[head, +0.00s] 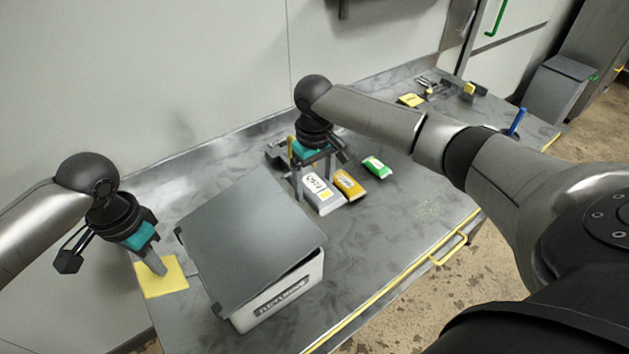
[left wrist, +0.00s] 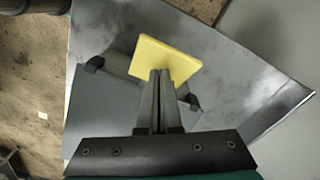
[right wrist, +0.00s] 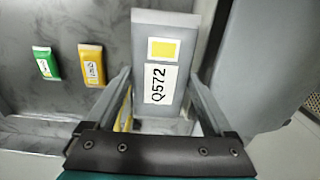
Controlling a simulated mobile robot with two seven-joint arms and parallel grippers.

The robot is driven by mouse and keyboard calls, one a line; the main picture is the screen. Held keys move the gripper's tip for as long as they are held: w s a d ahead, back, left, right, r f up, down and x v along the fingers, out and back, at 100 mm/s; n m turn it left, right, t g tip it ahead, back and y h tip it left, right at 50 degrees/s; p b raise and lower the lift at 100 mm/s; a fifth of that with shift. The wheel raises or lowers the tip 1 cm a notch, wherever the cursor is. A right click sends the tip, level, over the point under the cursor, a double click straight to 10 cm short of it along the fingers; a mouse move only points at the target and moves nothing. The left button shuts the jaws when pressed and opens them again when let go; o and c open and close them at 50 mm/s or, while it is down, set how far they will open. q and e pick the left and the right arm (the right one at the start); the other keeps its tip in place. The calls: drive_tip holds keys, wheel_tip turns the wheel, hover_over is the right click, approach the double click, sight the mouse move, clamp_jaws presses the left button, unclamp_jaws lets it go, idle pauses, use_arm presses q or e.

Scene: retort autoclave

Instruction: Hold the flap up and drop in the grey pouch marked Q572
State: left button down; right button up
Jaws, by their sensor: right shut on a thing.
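The grey pouch marked Q572 (right wrist: 158,62), with a yellow square and white label, is between the fingers of my right gripper (right wrist: 155,100); in the head view the pouch (head: 322,190) is right of the box, near the table. My right gripper is shut on it. The pale box (head: 285,296) stands in the middle of the table, with its grey flap (head: 250,238) lying over the top and a thin gap along the right edge. My left gripper (head: 158,266) has its fingers together at a yellow square plate (head: 162,283), left of the box; the plate also shows in the left wrist view (left wrist: 165,60).
An orange pouch (head: 349,185) and a green-and-white pouch (head: 377,167) lie right of the grey pouch. A yellow item (head: 411,100) and a blue upright item (head: 518,121) are farther along the table. A yellow rail (head: 452,250) runs along the front edge. A wall stands behind.

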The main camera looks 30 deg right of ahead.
sight(261, 218)
use_arm(q)
drive_tip(key=shift+s+d+f, duration=0.1)
drive_tip(key=shift+f, duration=3.4)
use_arm(e)
drive_tip(key=shift+s+a, duration=0.15)
drive_tip(key=shift+a, duration=2.1)
drive_tip(key=shift+s+a, duration=0.2)
drive_tip(key=shift+a, duration=2.1)
drive_tip(key=shift+s+a, duration=0.15)
drive_tip(key=shift+a, duration=2.1)
drive_tip(key=shift+f, duration=1)
drive_tip(key=o, duration=1.2)
drive_tip(key=shift+o, duration=0.2)
wheel_tip(261, 218, up, 12)
